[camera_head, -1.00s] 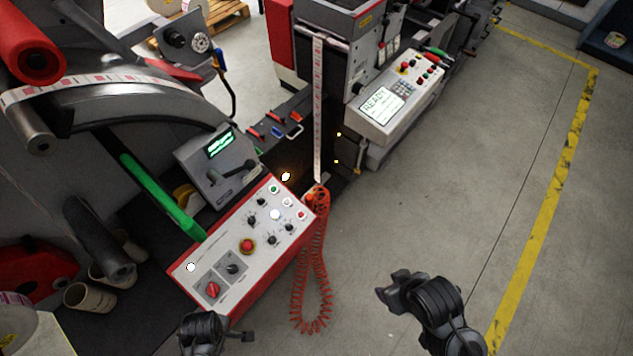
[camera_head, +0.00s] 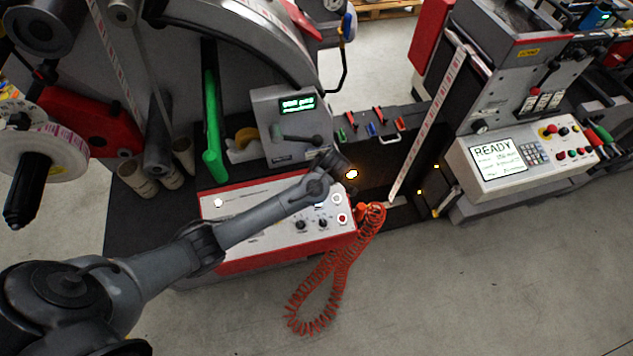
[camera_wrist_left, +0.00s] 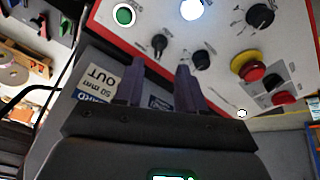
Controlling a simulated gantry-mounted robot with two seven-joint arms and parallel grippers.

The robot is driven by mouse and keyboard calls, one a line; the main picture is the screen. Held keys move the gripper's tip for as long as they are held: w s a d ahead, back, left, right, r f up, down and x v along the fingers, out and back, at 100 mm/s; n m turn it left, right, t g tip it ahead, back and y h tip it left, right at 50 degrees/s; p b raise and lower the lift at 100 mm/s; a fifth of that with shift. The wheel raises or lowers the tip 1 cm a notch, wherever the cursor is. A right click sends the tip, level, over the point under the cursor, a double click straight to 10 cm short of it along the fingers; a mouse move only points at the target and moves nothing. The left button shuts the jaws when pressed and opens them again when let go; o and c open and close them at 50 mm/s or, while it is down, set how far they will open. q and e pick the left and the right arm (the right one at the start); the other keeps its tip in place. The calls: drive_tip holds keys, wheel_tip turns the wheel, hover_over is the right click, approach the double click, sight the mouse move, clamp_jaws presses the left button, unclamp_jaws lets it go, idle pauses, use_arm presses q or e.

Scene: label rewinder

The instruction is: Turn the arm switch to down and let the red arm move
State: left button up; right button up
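The white control panel with a red border (camera_head: 225,205) lies below the machine's curved body. It carries several black knobs and coloured buttons. My left gripper (camera_head: 335,163) reaches over its far edge; the arm hides much of the panel. In the left wrist view the gripper's two fingers (camera_wrist_left: 158,85) are apart with nothing held between them. Beyond the tips are a black knob (camera_wrist_left: 158,44) and another black knob (camera_wrist_left: 203,60). I cannot read which is the arm switch. A red part (camera_head: 300,20) shows at the machine's top; I cannot tell if it is the red arm. My right gripper is out of view.
A grey box with a green display and lever (camera_head: 290,128) stands behind the panel. A coiled orange cable (camera_head: 330,290) hangs at its right front. A green bar (camera_head: 212,120) stands left. A console reading READY (camera_head: 500,160) is at right. The floor in front is open.

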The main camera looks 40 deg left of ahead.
use_arm(q)
drive_tip(key=x, duration=0.7)
drive_tip(key=shift+f, duration=0.3)
clamp_jaws()
